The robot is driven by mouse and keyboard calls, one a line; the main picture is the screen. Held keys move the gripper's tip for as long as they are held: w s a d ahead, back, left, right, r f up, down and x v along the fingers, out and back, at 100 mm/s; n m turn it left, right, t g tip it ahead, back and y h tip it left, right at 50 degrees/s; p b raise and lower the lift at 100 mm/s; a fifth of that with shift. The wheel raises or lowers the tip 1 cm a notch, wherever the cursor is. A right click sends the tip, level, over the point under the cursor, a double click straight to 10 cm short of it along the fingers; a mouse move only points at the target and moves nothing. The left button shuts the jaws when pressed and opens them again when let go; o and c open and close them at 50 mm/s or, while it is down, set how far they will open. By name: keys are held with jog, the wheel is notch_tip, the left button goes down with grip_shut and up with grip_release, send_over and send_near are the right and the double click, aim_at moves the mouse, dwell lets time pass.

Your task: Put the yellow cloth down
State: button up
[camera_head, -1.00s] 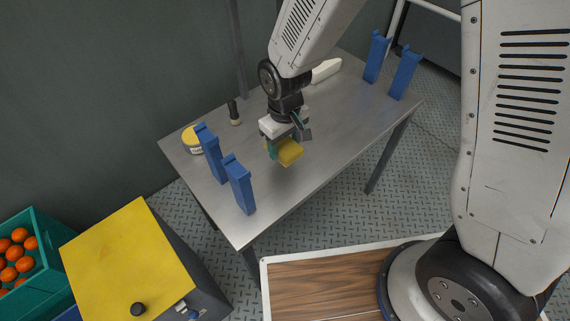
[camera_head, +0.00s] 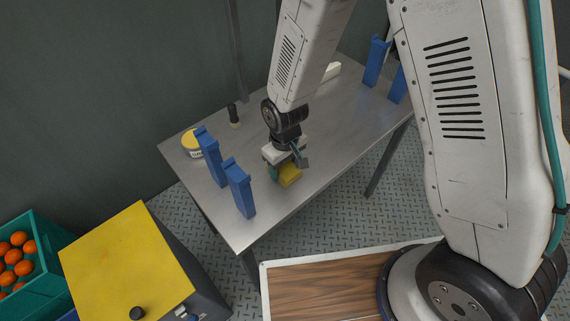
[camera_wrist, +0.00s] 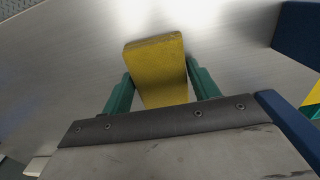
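The yellow cloth (camera_head: 290,175) is a folded block, low over or on the metal table (camera_head: 325,135); I cannot tell whether it touches the top. My gripper (camera_head: 281,171) is above the table, between the near-left blue posts and the front edge. In the wrist view, the green fingers of my gripper (camera_wrist: 160,85) lie against both sides of the cloth (camera_wrist: 155,60), with its front part sticking out past them. My gripper is shut on it.
Two blue posts (camera_head: 240,188) stand left of my gripper, and two more (camera_head: 375,62) at the far right end. A yellow-lidded tub (camera_head: 191,143) and a dark bottle (camera_head: 234,115) stand at the back left. The table right of my gripper is clear.

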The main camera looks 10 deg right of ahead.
jog(key=o, duration=0.3)
notch_tip(320, 180, up, 11)
notch_tip(320, 180, up, 9)
jog(key=m, duration=0.1)
send_over(285, 167)
jog(key=s+d, duration=0.1)
jog(key=d, duration=0.4)
jog(key=s+d+r+m+t, duration=0.1)
jog(key=s+d+r+m, duration=0.4)
jog(key=s+d+r, duration=0.9)
jog(key=s+d, duration=0.1)
jog(key=s, duration=0.3)
jog(key=shift+s+d+r+m, duration=0.2)
jog(key=shift+d+r+m, duration=0.05)
jog(key=shift+d+m, duration=0.15)
jog(key=shift+o, duration=0.6)
jog(key=shift+a, duration=0.1)
